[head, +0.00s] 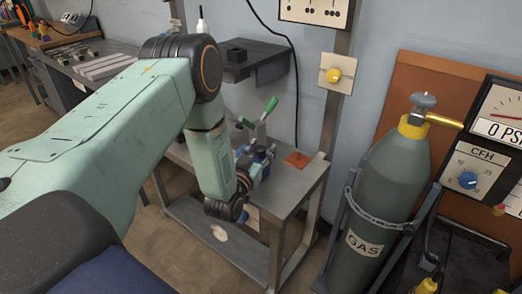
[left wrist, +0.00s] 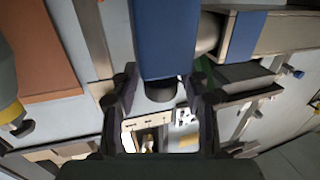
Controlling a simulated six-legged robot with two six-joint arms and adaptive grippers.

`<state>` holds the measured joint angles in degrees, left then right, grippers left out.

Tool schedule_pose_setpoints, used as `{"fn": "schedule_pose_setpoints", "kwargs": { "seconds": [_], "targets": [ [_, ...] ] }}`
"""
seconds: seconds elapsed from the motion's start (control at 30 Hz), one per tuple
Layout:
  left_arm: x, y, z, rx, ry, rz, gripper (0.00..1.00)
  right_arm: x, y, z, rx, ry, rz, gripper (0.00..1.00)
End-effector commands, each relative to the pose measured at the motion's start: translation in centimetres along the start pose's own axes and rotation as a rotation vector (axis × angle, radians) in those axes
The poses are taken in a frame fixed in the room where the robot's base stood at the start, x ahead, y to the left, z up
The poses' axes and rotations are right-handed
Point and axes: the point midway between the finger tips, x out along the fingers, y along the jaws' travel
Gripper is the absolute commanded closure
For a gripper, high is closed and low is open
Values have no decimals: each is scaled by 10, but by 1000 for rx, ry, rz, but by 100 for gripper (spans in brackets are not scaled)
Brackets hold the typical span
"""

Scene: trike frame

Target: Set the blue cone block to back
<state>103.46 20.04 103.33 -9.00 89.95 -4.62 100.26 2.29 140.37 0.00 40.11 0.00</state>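In the left wrist view a blue block (left wrist: 163,38) with a dark round end (left wrist: 160,90) reaches down from the top edge; I take it for the blue cone block, though no cone shape is clear. The fingers of my left gripper (left wrist: 160,75) stand wide apart, one on each side of its lower end. I cannot tell whether they touch it. In the head view my left gripper (head: 256,164) is at a blue and dark fixture on the small metal table (head: 297,180), partly hidden by my forearm. My right gripper is in neither view.
A green clamp handle (head: 270,105) rises behind the fixture. An orange-brown plate (head: 297,159) lies on the table's right part. A gas cylinder (head: 393,190) in a rack stands to the right. A dark wall shelf (head: 250,68) is above the table.

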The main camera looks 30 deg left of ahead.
Motion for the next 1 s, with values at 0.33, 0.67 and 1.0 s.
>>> {"fn": "schedule_pose_setpoints", "kwargs": {
  "seconds": [0.33, 0.67, 1.0],
  "targets": [
    [0, 0, 0, 0, -1, 0, 86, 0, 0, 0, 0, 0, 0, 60],
    [0, 0, 0, 0, -1, 0, 100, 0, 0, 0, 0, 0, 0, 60],
    [-1, 2, 1, 0, -2, 1, 100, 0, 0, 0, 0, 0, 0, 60]
  ]
}}
